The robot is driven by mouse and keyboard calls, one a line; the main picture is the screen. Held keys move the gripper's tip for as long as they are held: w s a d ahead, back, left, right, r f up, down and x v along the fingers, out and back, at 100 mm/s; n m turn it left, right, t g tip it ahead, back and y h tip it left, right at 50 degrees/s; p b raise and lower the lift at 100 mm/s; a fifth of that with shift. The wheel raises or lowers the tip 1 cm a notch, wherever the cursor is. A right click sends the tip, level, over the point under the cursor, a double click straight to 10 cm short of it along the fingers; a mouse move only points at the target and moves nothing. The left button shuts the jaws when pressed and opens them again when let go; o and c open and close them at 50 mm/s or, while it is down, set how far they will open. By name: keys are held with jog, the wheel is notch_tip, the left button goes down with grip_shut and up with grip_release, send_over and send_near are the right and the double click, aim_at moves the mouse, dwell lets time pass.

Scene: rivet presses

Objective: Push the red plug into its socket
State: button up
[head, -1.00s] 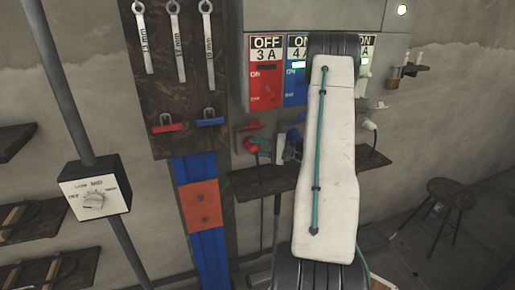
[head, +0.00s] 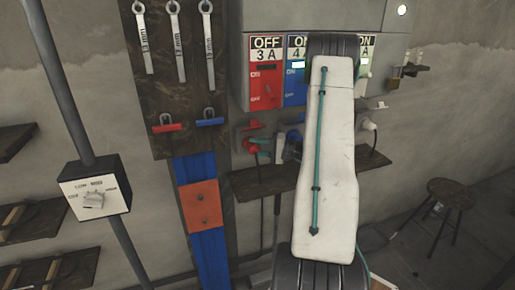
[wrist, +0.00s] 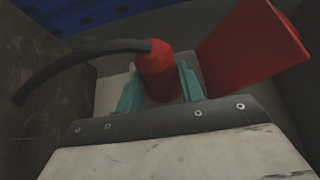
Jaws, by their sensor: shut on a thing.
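The red plug (wrist: 158,72), with a black cable leaving its back end, is between the teal fingers of my gripper (wrist: 160,88) in the wrist view. The fingers are shut on it. In the head view the red plug (head: 251,146) shows small below the red 3 A switch, with teal fingertips beside it. A red socket flap (wrist: 252,45) stands open to the right of the plug in the wrist view. The socket's opening is hidden, so I cannot tell how deep the plug sits. My white arm covers part of the panel.
The red switch panel (head: 268,85) reads OFF, 3 A. A blue switch (head: 295,88) is beside it. A white plug (head: 368,124) is at the right. A dark shelf (head: 250,181) runs below the sockets. A stool (head: 450,195) stands at the right.

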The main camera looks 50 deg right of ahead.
jog(key=shift+w+d, duration=0.1)
jog(key=shift+w, duration=0.1)
jog(key=o, duration=1)
jog(key=shift+s, duration=0.1)
jog(key=v, duration=0.7)
jog(key=shift+s+d, duration=0.15)
jog(key=shift+s, duration=0.15)
